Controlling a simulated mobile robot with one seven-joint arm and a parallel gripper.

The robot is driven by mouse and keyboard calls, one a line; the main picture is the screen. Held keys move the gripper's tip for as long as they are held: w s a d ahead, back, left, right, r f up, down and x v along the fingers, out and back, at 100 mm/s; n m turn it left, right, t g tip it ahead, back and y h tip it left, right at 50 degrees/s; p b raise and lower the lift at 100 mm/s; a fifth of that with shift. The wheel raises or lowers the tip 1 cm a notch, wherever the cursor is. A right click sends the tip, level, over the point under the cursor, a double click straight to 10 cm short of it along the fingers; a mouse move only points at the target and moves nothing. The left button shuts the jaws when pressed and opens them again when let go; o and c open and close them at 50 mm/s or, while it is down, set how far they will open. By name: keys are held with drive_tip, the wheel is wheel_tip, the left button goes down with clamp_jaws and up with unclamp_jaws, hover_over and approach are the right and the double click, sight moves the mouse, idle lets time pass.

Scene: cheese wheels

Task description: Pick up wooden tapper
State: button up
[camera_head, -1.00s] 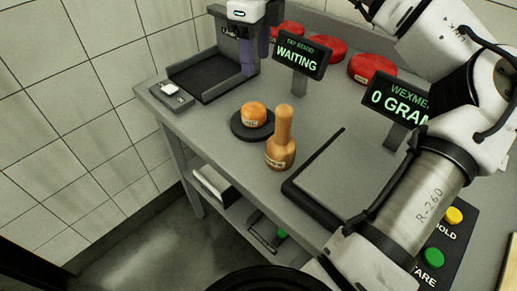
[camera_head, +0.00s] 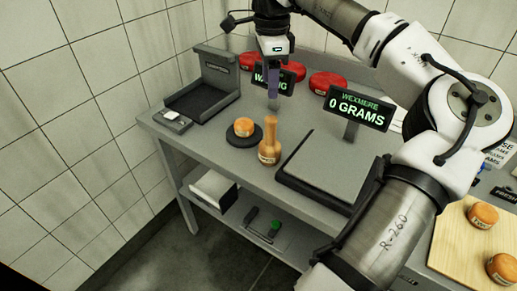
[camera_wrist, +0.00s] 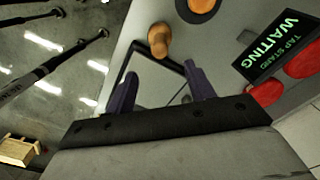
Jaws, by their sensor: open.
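The wooden tapper (camera_head: 269,143) stands upright on the grey table, with a wider labelled base and a rounded top. In the wrist view the tapper (camera_wrist: 159,40) is beyond my fingertips, roughly centred between them. My gripper (camera_head: 273,103) is above the tapper and appears slightly behind it, pointing down. In the wrist view my gripper (camera_wrist: 160,72) has its two dark fingers apart with nothing held between them. Nothing hides the tapper in the head view.
Left of the tapper, a small orange cheese wheel (camera_head: 243,127) sits on a round black pad (camera_head: 233,141). A scale (camera_head: 325,166) lies close on the right, its display (camera_head: 358,107) behind. Red wheels (camera_head: 328,84) and a black tray stand (camera_head: 205,99) are at the back.

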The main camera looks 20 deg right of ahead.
sight(271, 117)
wheel_tip(271, 117, down, 8)
drive_tip(key=shift+d+f+p, duration=0.1)
drive_tip(key=shift+p, duration=0.7)
wheel_tip(271, 117, down, 4)
drive_tip(key=shift+s+d+f+p, duration=0.15)
drive_tip(key=shift+f+p, duration=0.1)
drive_tip(key=shift+p, duration=1)
drive_tip(key=shift+f, duration=0.5)
clamp_jaws()
